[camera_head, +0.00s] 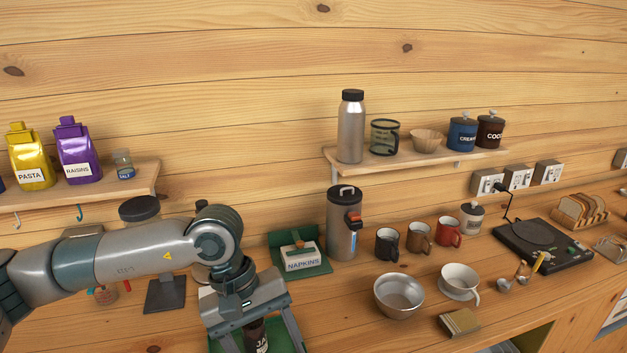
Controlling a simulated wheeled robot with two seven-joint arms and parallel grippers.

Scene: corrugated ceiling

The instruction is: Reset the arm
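My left arm (150,250) comes in from the left over the counter. Its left gripper (256,338) points down, with its fingers spread wide. A dark jar (256,337) with a label starting "JA" shows between the fingers; green surface shows on both sides of it, so the fingers look apart from it. The fingertips and the jar's lower part are cut off by the bottom edge. My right gripper is not in view.
A green napkin holder (310,265) and a steel dispenser (342,228) stand just right of the gripper. A metal bowl (399,296), a white cup (459,282) and several mugs stand farther right. Shelves (420,160) hang on the wall. Bare counter (345,325) lies at the front.

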